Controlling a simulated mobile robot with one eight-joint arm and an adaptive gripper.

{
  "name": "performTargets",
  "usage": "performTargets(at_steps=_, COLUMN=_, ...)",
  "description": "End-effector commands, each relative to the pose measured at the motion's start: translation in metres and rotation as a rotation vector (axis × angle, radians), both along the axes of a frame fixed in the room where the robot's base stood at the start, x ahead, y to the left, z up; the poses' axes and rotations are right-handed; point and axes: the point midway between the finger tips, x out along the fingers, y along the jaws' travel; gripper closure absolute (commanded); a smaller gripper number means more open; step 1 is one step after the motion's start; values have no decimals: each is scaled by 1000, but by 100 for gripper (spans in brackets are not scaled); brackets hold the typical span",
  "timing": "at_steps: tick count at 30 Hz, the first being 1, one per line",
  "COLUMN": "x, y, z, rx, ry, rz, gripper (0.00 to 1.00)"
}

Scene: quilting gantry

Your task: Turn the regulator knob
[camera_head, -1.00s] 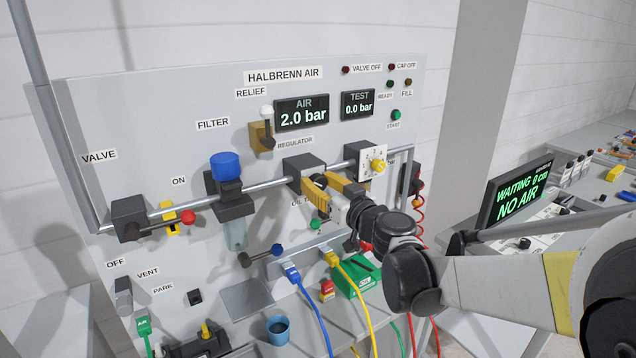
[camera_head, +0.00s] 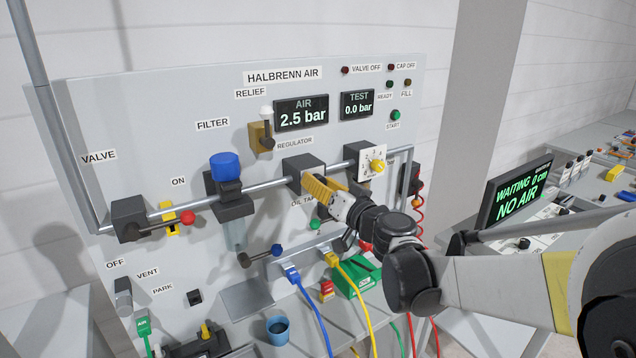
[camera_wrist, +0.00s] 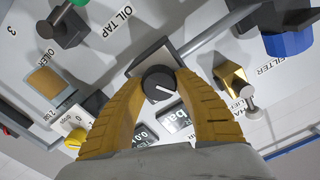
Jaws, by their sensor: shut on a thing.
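The regulator is a dark block (camera_head: 298,168) on the pipe under the REGULATOR label in the head view. Its round black knob (camera_wrist: 159,85) with a white pointer line shows in the wrist view. My gripper (camera_wrist: 160,90) has its yellow fingers on both sides of the knob, shut on it. In the head view my gripper (camera_head: 314,187) reaches the regulator from the lower right and hides the knob. The AIR display (camera_head: 302,113) above reads 2.5 bar. The TEST display (camera_head: 357,104) reads 0.0 bar.
A blue-topped filter (camera_head: 226,167) and a red-tipped valve lever (camera_head: 187,217) are to the left on the pipe. A white dial with a yellow knob (camera_head: 377,167) is close on the right. A relief valve (camera_head: 262,135) is above left. Hoses hang below.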

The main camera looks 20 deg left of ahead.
Motion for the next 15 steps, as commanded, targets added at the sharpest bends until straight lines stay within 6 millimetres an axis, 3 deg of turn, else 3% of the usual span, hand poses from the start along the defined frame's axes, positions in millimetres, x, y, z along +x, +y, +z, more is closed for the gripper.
performTargets(at_steps=15, x=2, y=-1, z=-1, rx=319, ry=373, rz=0, gripper=93)
